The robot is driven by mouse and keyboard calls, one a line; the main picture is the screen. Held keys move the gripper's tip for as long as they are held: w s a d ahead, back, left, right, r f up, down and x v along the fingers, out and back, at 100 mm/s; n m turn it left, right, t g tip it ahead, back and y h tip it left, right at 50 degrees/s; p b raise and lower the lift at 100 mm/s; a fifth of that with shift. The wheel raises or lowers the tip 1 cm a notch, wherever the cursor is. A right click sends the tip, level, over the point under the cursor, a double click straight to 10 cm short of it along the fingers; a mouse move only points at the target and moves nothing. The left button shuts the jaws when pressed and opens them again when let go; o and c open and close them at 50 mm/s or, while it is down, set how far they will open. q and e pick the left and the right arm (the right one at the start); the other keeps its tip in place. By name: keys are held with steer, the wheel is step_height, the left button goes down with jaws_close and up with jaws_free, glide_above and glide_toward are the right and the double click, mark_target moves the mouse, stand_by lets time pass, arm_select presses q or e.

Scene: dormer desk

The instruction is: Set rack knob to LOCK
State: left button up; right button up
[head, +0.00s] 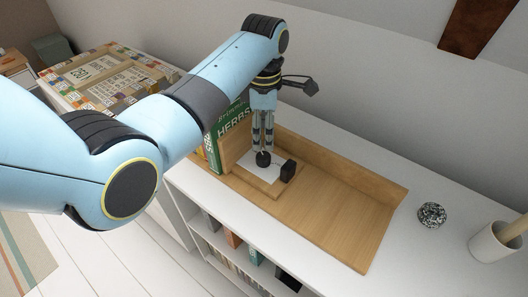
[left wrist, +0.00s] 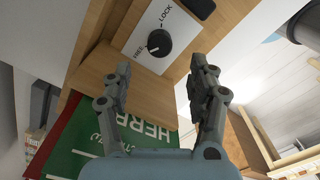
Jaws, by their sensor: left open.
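The black round rack knob (left wrist: 160,43) sits on a white label plate (left wrist: 143,62) with the words FREE and LOCK. Its white pointer mark is turned toward FREE. In the head view the knob (head: 263,159) shows just below the fingertips. My left gripper (head: 262,148) points down over it. In the left wrist view its two fingers (left wrist: 160,75) are spread and empty, and the knob lies beyond the tips, not between them. Whether a fingertip touches the knob cannot be told. My right gripper is not in view.
A black block (head: 288,171) stands close beside the knob on the wooden rack (head: 330,215). A green herb book (head: 213,155) stands at the rack's left end. A speckled round object (head: 432,214) and a white cup (head: 495,243) are on the white shelf top to the right.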

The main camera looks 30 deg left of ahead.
mark_target(264, 155)
arm_select(q)
step_height(264, 155, down, 8)
steer(key=shift+r+b, duration=0.1)
steer(key=shift+b, duration=0.3)
steer(key=c, duration=1.1)
steer(key=shift+c, duration=0.2)
